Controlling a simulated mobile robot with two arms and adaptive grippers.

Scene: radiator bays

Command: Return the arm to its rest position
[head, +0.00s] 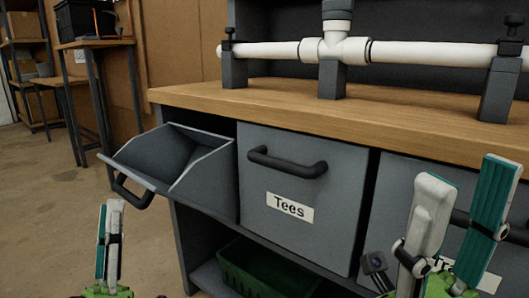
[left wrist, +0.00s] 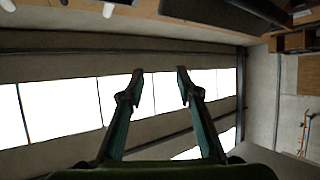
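My left gripper (head: 110,235) is low at the left of the head view, upright and seen nearly edge-on, in front of the cabinet and apart from it. In the left wrist view its two fingers (left wrist: 160,76) point up and stand apart with nothing between them. My right gripper (head: 466,190) is at the lower right of the head view, upright, with its two fingers apart and empty. It hides part of the right bin front.
The left bin (head: 208,190) is tipped open with its handle (head: 130,192) forward. The bin labelled Tees (head: 300,222) is shut. A green crate (head: 252,272) sits on the lower shelf. White pipe (head: 410,54) runs above the wooden worktop (head: 290,102).

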